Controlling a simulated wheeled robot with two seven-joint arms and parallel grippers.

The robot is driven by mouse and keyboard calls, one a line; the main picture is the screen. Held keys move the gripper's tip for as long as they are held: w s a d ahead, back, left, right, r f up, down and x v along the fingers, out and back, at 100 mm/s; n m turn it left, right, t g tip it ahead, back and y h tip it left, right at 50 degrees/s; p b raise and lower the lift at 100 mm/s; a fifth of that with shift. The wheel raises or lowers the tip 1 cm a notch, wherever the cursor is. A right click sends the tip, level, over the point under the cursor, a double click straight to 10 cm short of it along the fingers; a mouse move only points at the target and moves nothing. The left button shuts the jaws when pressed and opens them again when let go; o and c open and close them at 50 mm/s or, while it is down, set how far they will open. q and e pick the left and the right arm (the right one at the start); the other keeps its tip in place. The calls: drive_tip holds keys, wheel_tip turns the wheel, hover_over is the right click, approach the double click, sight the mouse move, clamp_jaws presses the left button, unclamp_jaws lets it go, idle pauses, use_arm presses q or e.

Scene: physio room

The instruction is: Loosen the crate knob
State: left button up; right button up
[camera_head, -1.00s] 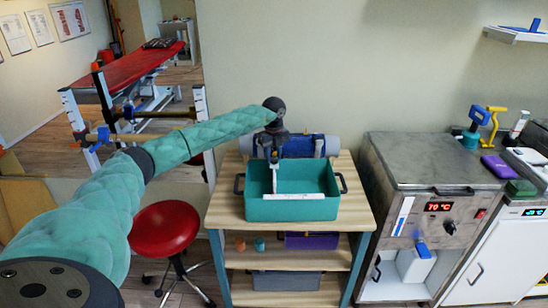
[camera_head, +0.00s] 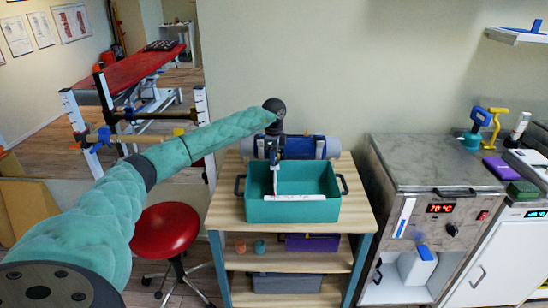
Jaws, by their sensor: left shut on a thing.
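The teal crate (camera_head: 320,211) stands on the top of a wooden shelf unit, with a black handle at each side and a white strip along its front. My left gripper (camera_head: 275,177) points down over the left part of the crate, its fingers reaching below the rim. It is shut. The crate knob is not distinctly visible; the small thing between the fingers is too small and covered to make out. My right gripper is out of view.
A blue roll (camera_head: 310,147) lies behind the crate. The wooden shelf unit (camera_head: 352,208) has bins and small cups below. A metal cabinet (camera_head: 420,165) with a red display stands to the right. A red stool (camera_head: 165,229) stands at left.

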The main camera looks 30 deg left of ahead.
use_arm(q)
drive_tip(key=shift+n, duration=0.6)
drive_tip(key=o, duration=1)
drive_tip(key=shift+s, duration=0.1)
drive_tip(key=shift+c, duration=0.2)
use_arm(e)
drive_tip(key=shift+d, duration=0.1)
use_arm(q)
drive_tip(key=shift+r, duration=0.25)
wheel_tip(320, 180, up, 6)
drive_tip(key=shift+r+b, duration=0.1)
drive_tip(key=shift+b, duration=0.95)
drive_tip(key=shift+r, duration=0.55)
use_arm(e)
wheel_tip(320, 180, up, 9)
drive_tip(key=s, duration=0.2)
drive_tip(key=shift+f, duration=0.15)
